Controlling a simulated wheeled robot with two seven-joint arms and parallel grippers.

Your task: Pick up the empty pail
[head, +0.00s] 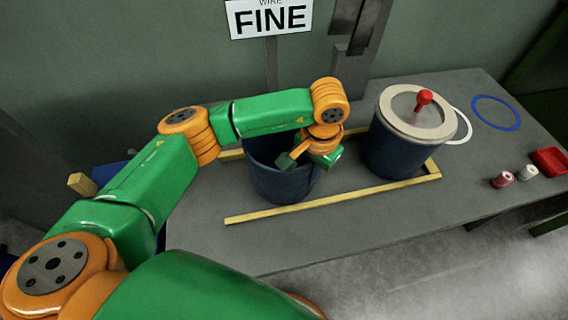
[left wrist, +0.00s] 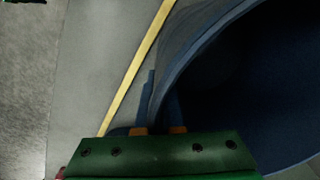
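The empty pail (head: 280,187) is dark blue and open-topped. It stands upright on the grey table inside a yellow outline. My left gripper (head: 308,163) is at the pail's rim on the right side, pointing down. In the left wrist view the pail's wall (left wrist: 215,28) runs between the two close-set fingers (left wrist: 161,112), one outside and one inside, and they look shut on it. The pail's dark inside fills the right of that view, and I see nothing in it. My right gripper is not in view.
A second blue pail (head: 393,152) with a cream-rimmed lid and red knob (head: 424,97) stands close to the right. Beyond are a white ring (head: 462,127), a blue ring (head: 497,112), small spools (head: 502,180) and a red tray (head: 550,161). The table's front strip is clear.

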